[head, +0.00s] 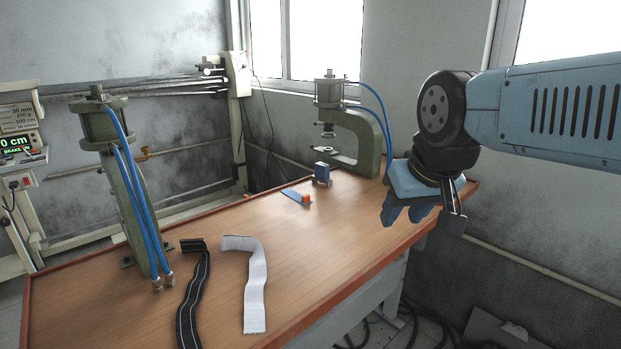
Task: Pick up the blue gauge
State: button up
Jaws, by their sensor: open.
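The C-frame press (368,140) with blue hoses stands at the back of the table (330,245). Another pneumatic press (128,200) with hoses stands at the left. A black strap (193,290) and a white strap (254,290) lie in front. The table's middle is clear.

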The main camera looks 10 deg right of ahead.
aim_at(321, 169)
jog(key=i, duration=0.85)
jog(key=z, duration=0.05)
